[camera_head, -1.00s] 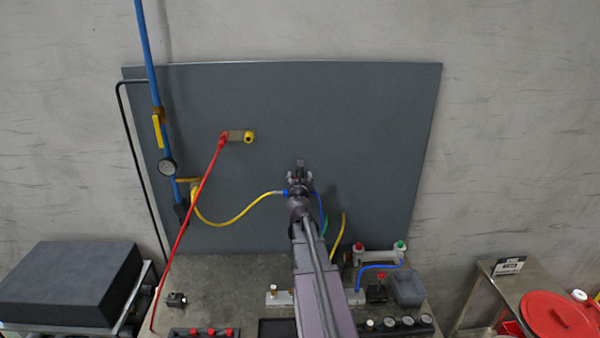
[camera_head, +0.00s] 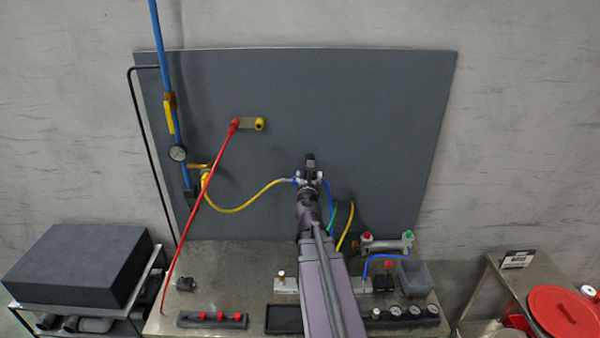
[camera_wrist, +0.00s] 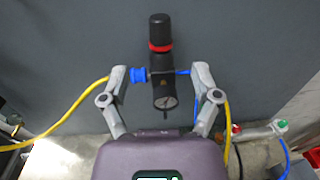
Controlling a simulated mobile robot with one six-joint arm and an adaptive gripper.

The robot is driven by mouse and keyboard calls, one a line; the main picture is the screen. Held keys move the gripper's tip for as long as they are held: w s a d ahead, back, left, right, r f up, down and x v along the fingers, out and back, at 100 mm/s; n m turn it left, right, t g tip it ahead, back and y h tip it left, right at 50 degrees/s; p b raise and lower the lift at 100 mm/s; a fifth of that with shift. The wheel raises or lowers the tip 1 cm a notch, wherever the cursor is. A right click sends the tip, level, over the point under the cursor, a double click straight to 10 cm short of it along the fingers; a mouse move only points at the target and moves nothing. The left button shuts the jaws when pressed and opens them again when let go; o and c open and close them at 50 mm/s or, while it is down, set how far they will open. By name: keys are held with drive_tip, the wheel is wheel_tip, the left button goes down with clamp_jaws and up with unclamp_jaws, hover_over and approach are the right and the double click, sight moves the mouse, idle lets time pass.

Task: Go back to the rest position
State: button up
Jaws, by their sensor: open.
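My gripper (camera_wrist: 160,82) is open, with its two fingers spread on either side of a black regulator (camera_wrist: 160,45) with a red band and a round gauge. The left fingertip is close beside a blue fitting (camera_wrist: 139,75) on the end of a yellow hose (camera_wrist: 70,118); I cannot tell whether they touch. A blue hose leaves the regulator's right side near the right finger. In the head view my gripper (camera_head: 309,178) is in front of the grey panel (camera_head: 380,110), and it mostly hides the regulator. No rest position is marked in view.
A bench (camera_head: 235,265) below the panel holds a red-knobbed strip (camera_head: 212,320), a row of gauges (camera_head: 400,315) and a grey bin (camera_head: 416,273). A red hose (camera_head: 195,215) crosses the panel's left. A black block (camera_head: 80,265) stands left, a red lid (camera_head: 565,312) right.

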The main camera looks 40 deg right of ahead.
drive_tip(key=w+a+f+n+y+b, duration=0.2)
drive_tip(key=a+f+n+y, duration=0.3)
drive_tip(key=a+n, duration=0.45)
drive_tip(key=w+a+f+n+g+y+b, duration=0.15)
drive_tip(key=a+f+n+y, duration=0.3)
drive_tip(key=a+n, duration=0.45)
drive_tip(key=w+a+f+n+y+b, duration=0.1)
drive_tip(key=a+f+n+y+b, duration=0.3)
drive_tip(key=a+n, duration=0.5)
drive_tip(key=s+a+f+n+g+y+b, duration=0.1)
drive_tip(key=s+a+f+n+g+y, duration=0.1)
drive_tip(key=s+a+f+n+g, duration=0.55)
drive_tip(key=s+a+f+n+g+h+b, duration=0.2)
drive_tip(key=s+f+n+g+h+b, duration=0.1)
drive_tip(key=s+f+n, duration=0.5)
drive_tip(key=shift+s+a+f+n+g+h, duration=0.35)
drive_tip(key=shift+s+f+g+h, duration=0.3)
drive_tip(key=shift+g, duration=0.35)
drive_tip(key=shift+w, duration=0.2)
